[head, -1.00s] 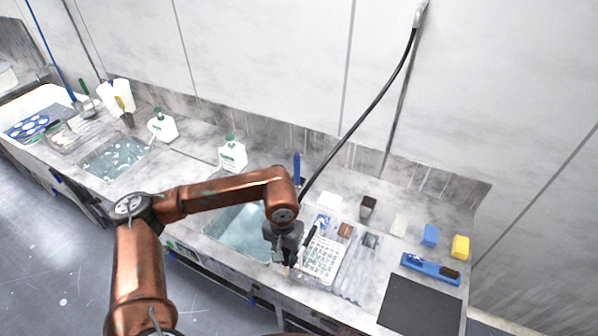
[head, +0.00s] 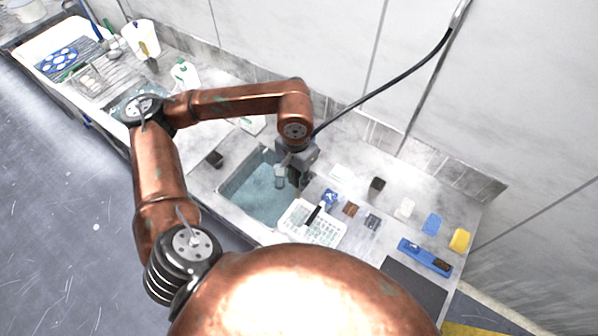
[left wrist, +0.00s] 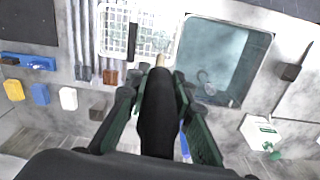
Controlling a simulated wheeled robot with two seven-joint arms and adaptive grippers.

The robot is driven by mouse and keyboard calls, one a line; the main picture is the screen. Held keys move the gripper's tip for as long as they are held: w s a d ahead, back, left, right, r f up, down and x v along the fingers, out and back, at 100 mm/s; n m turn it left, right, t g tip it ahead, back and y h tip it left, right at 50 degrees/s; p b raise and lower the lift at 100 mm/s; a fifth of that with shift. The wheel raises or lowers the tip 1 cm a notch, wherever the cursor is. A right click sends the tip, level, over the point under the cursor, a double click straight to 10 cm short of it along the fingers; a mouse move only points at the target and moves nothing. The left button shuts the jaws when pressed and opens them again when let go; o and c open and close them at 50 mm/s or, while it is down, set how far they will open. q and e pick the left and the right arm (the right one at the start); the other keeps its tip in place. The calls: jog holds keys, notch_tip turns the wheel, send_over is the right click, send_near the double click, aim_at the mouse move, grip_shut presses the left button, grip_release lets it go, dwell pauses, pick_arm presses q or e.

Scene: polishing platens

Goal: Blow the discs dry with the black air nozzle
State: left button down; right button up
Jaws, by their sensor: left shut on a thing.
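My left gripper (head: 292,178) is over the back right part of the sink (head: 258,192). In the left wrist view its dark green fingers (left wrist: 160,85) are shut on the black air nozzle (left wrist: 157,115), whose pale tip points toward the gap between the white basket and the sink. The nozzle's black hose (head: 385,96) runs from the gripper up to the wall. The white basket (head: 300,238) stands right of the sink with a black bar-shaped thing across it. Discs cannot be clearly made out in it. My right gripper is out of view.
A white bottle (head: 184,74) stands back left. A dark mat (head: 414,286) lies front right.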

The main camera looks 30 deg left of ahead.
aim_at(297, 191)
pick_arm(q)
notch_tip(297, 191, down, 5)
jog(key=shift+r+b, duration=0.1)
jog(key=shift+b, duration=0.4)
jog(key=shift+f, duration=0.95)
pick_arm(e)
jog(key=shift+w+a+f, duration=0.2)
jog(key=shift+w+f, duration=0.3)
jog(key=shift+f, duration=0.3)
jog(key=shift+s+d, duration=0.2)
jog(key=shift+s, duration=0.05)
pick_arm(q)
jog(key=shift+f+b, duration=0.1)
jog(key=shift+b, duration=0.65)
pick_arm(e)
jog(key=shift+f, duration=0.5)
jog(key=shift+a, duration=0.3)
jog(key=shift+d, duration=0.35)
